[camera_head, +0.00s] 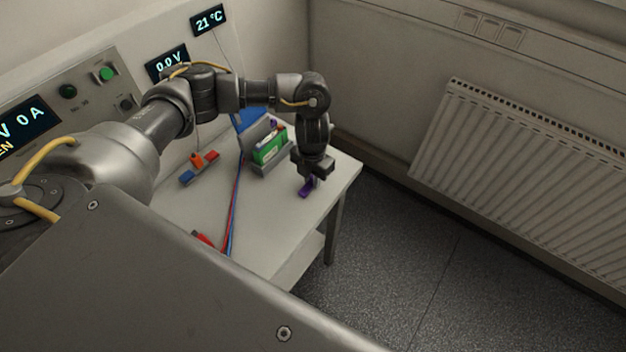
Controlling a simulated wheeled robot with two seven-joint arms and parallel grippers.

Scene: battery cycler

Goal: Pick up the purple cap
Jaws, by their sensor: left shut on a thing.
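The purple cap (305,190) is at the right part of the white table, near its edge. My left gripper (311,181) points down over it and is shut on it. The fingers hide part of the cap. I cannot tell whether the cap still touches the tabletop. My right gripper is not in view.
A green battery (269,148) stands in a grey holder (272,168) left of my left gripper. Red and blue cables (233,205) run across the table (262,227). Orange, red and blue pieces (199,164) lie further left. A radiator (525,185) is on the right wall.

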